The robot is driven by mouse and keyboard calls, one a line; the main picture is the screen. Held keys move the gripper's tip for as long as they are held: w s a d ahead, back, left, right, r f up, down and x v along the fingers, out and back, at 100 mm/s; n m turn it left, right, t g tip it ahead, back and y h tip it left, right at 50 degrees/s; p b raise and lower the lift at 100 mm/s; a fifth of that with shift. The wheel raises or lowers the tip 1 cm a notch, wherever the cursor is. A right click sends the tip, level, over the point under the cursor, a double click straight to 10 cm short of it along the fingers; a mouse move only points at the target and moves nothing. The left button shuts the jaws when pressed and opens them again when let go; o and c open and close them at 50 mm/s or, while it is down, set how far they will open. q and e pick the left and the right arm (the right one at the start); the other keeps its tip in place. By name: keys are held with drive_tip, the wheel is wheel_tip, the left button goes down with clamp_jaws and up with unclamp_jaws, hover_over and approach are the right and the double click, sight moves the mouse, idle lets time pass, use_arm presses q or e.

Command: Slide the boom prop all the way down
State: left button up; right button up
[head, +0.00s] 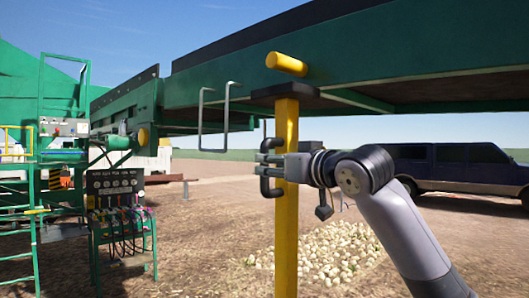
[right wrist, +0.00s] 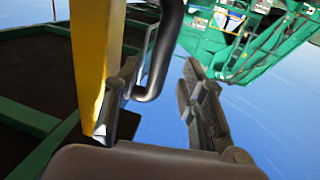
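The boom prop is a yellow upright post (head: 287,240) under the green boom (head: 400,62), with a black plate (head: 286,91) at its top. A black curved handle (head: 268,191) is on its side; the handle also shows in the right wrist view (right wrist: 161,60). My right gripper (head: 268,164) is at the handle, beside the post. In the right wrist view its two fingers (right wrist: 163,100) are apart, with the handle's lower bend between them and a visible gap to the right finger. The post is close beside the left finger. My left gripper is not in view.
A yellow pin (head: 287,64) sticks out of the boom above the post. A metal loop (head: 214,122) hangs to the left. A pile of onions (head: 325,254) lies on the ground behind. A control panel with hoses (head: 116,183) stands left; a dark vehicle (head: 455,168) is right.

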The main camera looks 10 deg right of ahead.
sight(264, 183)
drive_tip(key=p+x, duration=0.1)
drive_tip(key=x, duration=0.3)
drive_tip(key=shift+w, duration=0.1)
drive_tip(key=shift+c, duration=0.3)
clamp_jaws()
idle(0.5)
